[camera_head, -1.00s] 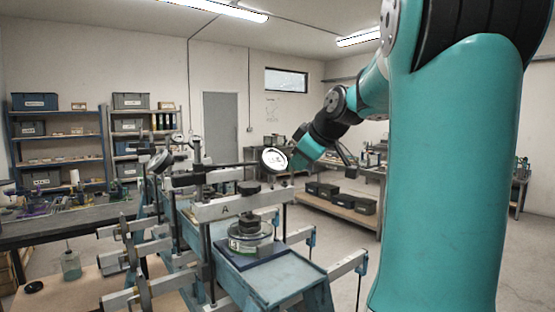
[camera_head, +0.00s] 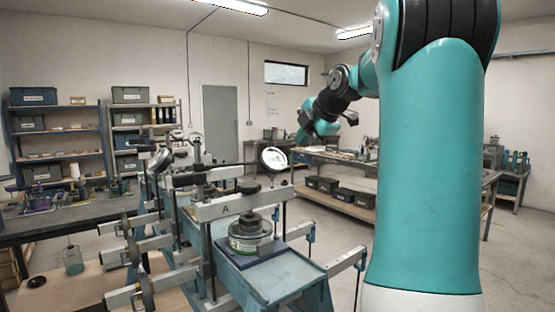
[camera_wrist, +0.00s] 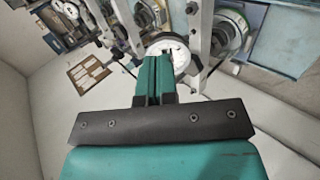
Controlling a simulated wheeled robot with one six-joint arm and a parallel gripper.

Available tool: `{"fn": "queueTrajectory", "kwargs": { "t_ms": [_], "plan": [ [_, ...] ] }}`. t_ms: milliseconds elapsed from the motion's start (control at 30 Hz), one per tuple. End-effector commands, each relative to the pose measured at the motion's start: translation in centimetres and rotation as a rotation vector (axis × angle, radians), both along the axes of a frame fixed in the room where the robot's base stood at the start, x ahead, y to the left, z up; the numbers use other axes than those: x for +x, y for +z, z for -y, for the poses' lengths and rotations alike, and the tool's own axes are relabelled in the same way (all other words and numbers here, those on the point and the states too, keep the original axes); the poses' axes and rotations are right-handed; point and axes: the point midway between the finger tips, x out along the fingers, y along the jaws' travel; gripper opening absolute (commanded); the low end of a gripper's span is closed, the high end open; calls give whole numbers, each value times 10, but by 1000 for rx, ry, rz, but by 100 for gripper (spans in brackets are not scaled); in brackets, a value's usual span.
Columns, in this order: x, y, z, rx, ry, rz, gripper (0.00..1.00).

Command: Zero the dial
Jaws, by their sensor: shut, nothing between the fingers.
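The nearest dial (camera_head: 274,160) has a round white face and dark rim. It sits on a horizontal bar of the lever frame marked A (camera_head: 222,210), and its reading is too small to make out. My gripper (camera_head: 304,136) is above and right of this dial in the head view, apart from it. In the wrist view, its teal fingers (camera_wrist: 155,68) are together and empty. They overlap the lower left of a white dial face (camera_wrist: 172,50), hiding part of it. I cannot tell the distance from that view.
A round metal weight (camera_head: 249,236) with a black knob sits on the blue bench (camera_head: 272,280). More lever frames and another dial (camera_head: 160,161) stand behind at left. A workbench (camera_head: 410,172) is at the right. Open floor lies between.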

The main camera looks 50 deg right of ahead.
Motion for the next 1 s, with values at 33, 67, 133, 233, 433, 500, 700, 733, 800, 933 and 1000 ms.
{"fn": "queueTrajectory", "kwargs": {
  "t_ms": [33,67,133,233,433,500,700,733,800,933,1000],
  "plan": [
    [2,-1,1,-11,13,-4,0],
    [3,-2,2,-17,19,-5,0],
    [7,-6,3,-20,23,-6,0],
    [15,-15,4,-18,23,-6,0],
    [34,-37,9,-19,22,-6,0],
    [39,-42,10,-20,22,-5,0],
    [48,-49,12,-18,19,-5,0],
    [49,-49,12,-18,19,-5,0],
    [50,-50,12,-16,20,-6,0],
    [51,-51,12,-13,20,-7,0],
    [51,-52,12,-12,20,-8,0]
  ]
}}
